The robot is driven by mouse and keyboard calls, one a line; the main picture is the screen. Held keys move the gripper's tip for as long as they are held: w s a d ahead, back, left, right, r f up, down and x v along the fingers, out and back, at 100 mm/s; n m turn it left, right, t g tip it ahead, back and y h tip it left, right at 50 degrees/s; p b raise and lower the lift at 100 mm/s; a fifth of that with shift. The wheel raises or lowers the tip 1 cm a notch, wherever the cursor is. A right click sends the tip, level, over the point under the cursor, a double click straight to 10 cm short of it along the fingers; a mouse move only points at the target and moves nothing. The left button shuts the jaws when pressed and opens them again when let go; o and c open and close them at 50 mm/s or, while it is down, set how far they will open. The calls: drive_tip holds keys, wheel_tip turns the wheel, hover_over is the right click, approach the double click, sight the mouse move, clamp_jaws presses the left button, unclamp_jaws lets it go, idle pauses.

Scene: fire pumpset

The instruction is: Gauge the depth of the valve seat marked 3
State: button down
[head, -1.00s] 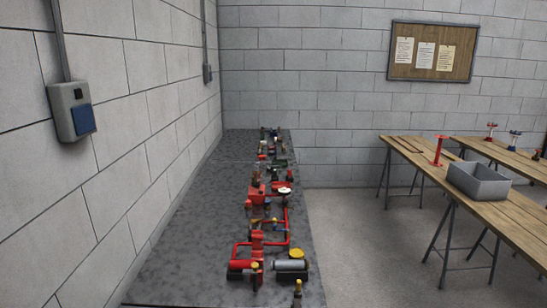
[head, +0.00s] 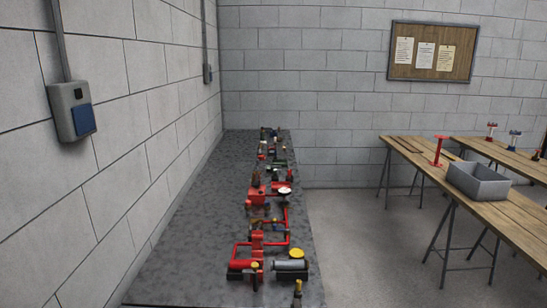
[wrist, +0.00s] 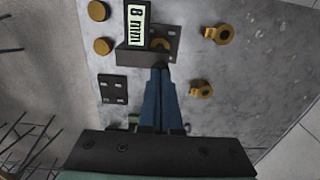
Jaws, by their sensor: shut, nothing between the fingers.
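In the wrist view my gripper (wrist: 158,72) is shut and empty, its two dark blue fingers together. Its tips are close to a dark block (wrist: 142,56) with an upright pale display (wrist: 136,26) that appears to read 8 mm. I cannot tell whether the tips touch the block. Behind the block, a brass ring (wrist: 161,44) is partly hidden on a dark plate (wrist: 174,36). Two brass fittings with holes, an upper one (wrist: 217,34) and a lower one (wrist: 201,88), sit to the right. No mark 3 is legible, so I cannot tell which part is that seat.
Two brass discs (wrist: 97,11) and a dark plate with holes (wrist: 113,89) lie left of my gripper. In the head view, a long grey bench (head: 185,260) along the left wall carries red pump parts (head: 258,245). A grey bin (head: 478,183) stands on the right wooden table (head: 510,222).

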drive_tip(key=shift+s+f, duration=0.3)
drive_tip(key=shift+f, duration=0.1)
drive_tip(key=shift+w+r+p, duration=0.25)
drive_tip(key=shift+r+p, duration=0.9)
drive_tip(key=shift+p, duration=0.1)
wheel_tip(320, 180, up, 5)
drive_tip(key=p, duration=0.5)
